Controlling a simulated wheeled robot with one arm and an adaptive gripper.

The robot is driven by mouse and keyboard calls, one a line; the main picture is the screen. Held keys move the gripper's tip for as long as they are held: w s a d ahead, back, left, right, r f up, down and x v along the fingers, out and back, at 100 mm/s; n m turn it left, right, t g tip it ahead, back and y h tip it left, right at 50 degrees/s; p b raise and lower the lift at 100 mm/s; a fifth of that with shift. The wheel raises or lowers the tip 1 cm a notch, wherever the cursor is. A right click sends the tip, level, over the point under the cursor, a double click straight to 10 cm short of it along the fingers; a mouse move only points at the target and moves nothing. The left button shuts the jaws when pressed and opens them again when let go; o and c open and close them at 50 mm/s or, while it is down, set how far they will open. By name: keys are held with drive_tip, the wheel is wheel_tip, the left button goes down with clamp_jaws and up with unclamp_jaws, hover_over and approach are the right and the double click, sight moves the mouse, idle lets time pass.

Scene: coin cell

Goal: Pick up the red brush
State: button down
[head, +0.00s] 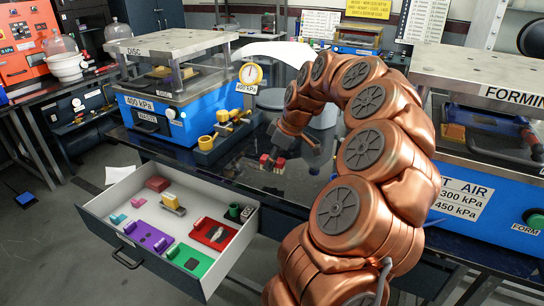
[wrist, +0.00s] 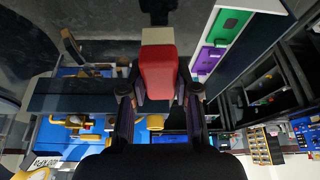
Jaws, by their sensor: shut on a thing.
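My gripper (head: 283,157) is over the dark bench top between the two blue machines, beyond the open drawer. It is shut on a red block-like thing, which I take to be the red brush (head: 267,163). In the wrist view the red brush (wrist: 158,75) sits between the two fingers of my gripper (wrist: 160,98), with a paler strip along its far end. Its bristles cannot be made out. Whether it touches the bench top is not clear.
An open white drawer (head: 109,203) at the lower left holds a red block (head: 158,184), a yellow-topped piece (head: 173,204) and purple (head: 148,236), green (head: 189,260) and red (head: 214,234) trays. A blue disc machine (head: 150,118) stands left, a blue forming machine (head: 480,200) right.

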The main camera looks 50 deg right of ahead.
drive_tip(key=s+a+b, duration=0.2)
drive_tip(key=s+a, duration=0.4)
drive_tip(key=s, duration=0.1)
drive_tip(key=shift+a+r, duration=0.15)
drive_tip(key=shift+r, duration=0.3)
